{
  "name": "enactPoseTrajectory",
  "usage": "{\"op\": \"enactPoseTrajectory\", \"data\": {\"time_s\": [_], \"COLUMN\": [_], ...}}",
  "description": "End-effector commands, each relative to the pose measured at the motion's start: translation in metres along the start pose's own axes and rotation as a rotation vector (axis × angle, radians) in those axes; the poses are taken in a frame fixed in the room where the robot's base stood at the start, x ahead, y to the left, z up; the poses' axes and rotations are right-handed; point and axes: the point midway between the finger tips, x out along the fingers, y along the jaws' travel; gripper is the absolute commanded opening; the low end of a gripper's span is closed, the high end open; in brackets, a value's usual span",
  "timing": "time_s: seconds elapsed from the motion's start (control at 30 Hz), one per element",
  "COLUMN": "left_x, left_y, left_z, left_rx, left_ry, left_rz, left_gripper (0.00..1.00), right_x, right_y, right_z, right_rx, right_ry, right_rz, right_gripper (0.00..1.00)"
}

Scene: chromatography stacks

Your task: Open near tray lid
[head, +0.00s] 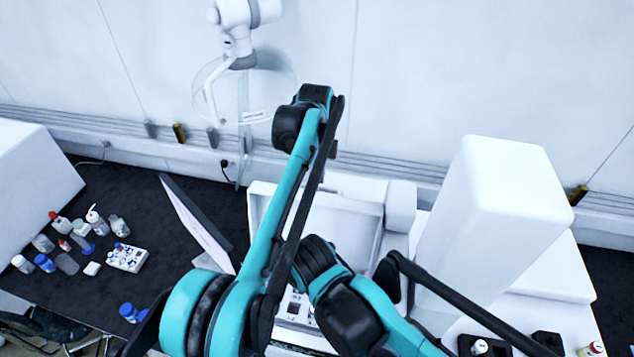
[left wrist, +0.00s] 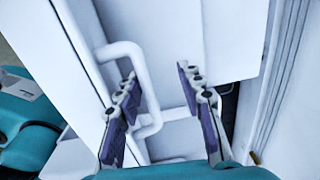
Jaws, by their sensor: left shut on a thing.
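In the left wrist view my left gripper (left wrist: 158,85) has its two dark-padded fingers some way apart. A bent white tubular handle (left wrist: 153,92) on the white tray lid (left wrist: 172,40) runs between them, and the jaws are shut on it. The exact contact is hard to see. In the head view an open white tray-like housing (head: 345,213) stands in the middle, partly hidden behind my teal and black arm. That arm also hides the left gripper's fingertips there. My right gripper does not show clearly in either view.
A tall white unit (head: 492,215) stands to the right of the housing. Bottles (head: 62,224) and a small white rack (head: 127,257) stand on the dark bench at left. A slanted dark-edged panel (head: 195,220) rises beside the housing. A white arm-like fixture (head: 240,30) is at the back.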

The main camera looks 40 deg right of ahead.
Motion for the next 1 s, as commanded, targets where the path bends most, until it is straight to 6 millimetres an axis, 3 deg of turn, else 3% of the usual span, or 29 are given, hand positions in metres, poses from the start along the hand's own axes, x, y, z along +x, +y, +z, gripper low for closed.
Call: {"op": "enactPoseTrajectory", "data": {"time_s": [0.27,0.7,1.0], "left_x": [-0.002,-0.064,-0.076], "left_y": [-0.001,0.001,0.002], "left_z": [0.000,0.000,0.000], "left_rx": [0.000,0.000,0.000], "left_ry": [0.000,0.000,0.000], "left_rz": [-0.002,-0.003,-0.002], "left_gripper": [0.32,0.32,0.32], "right_x": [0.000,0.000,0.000], "right_y": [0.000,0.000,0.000], "right_z": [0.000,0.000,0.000], "right_rx": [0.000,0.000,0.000], "right_ry": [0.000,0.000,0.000], "right_rz": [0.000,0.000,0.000], "right_gripper": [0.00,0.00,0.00]}}
